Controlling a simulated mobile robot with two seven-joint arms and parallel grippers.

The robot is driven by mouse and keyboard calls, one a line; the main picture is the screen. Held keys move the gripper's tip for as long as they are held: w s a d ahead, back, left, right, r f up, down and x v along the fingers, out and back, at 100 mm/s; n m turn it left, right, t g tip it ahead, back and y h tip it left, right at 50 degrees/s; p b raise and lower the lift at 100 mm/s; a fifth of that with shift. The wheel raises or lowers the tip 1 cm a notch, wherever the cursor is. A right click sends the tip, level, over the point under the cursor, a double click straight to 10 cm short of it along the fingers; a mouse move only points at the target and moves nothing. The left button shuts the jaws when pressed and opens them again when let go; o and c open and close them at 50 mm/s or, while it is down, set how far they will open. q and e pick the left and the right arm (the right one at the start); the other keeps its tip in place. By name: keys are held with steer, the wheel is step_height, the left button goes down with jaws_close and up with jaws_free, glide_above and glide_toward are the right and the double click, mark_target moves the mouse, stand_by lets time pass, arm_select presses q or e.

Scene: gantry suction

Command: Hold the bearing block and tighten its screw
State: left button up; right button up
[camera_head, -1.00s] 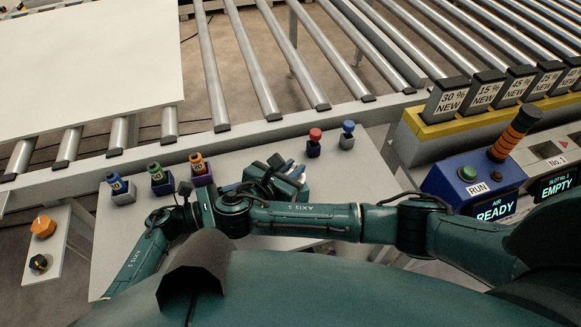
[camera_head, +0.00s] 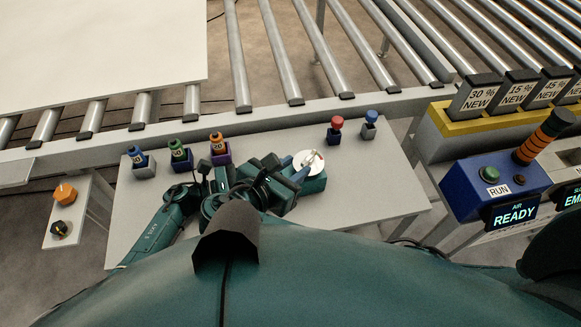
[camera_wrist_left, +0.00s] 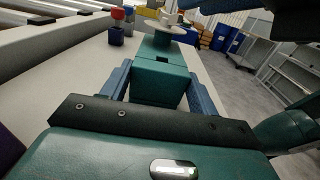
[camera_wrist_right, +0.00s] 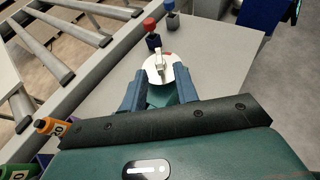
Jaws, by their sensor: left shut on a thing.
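The bearing block is a teal block (camera_head: 312,187) on the grey table, with a white disc (camera_head: 308,160) on top. A pale lever-like screw head stands on the disc, which has a red mark in the right wrist view (camera_wrist_right: 160,70). In the left wrist view my left gripper (camera_wrist_left: 159,73) is shut on the block (camera_wrist_left: 160,82), one blue finger on each side. My right gripper (camera_head: 284,170) is beside the disc. In the right wrist view its blue fingers (camera_wrist_right: 160,80) are apart, with the disc just beyond their tips. The left fingers are mostly hidden in the head view.
Blue (camera_head: 140,160), green (camera_head: 179,154) and orange (camera_head: 219,148) labelled pieces stand in holders at the table's left. Red (camera_head: 336,128) and blue (camera_head: 370,122) knobs stand behind the block. A roller conveyor (camera_head: 290,60) runs behind. The table right of the block is clear.

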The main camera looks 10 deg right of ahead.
arm_select(q)
steer(key=shift+r, duration=0.1)
steer(key=o, duration=1.7)
steer(key=shift+c, duration=0.2)
steer(key=a, duration=0.4)
steer(key=s+a, duration=0.1)
steer(key=a, duration=0.7)
steer(key=shift+s, duration=0.2)
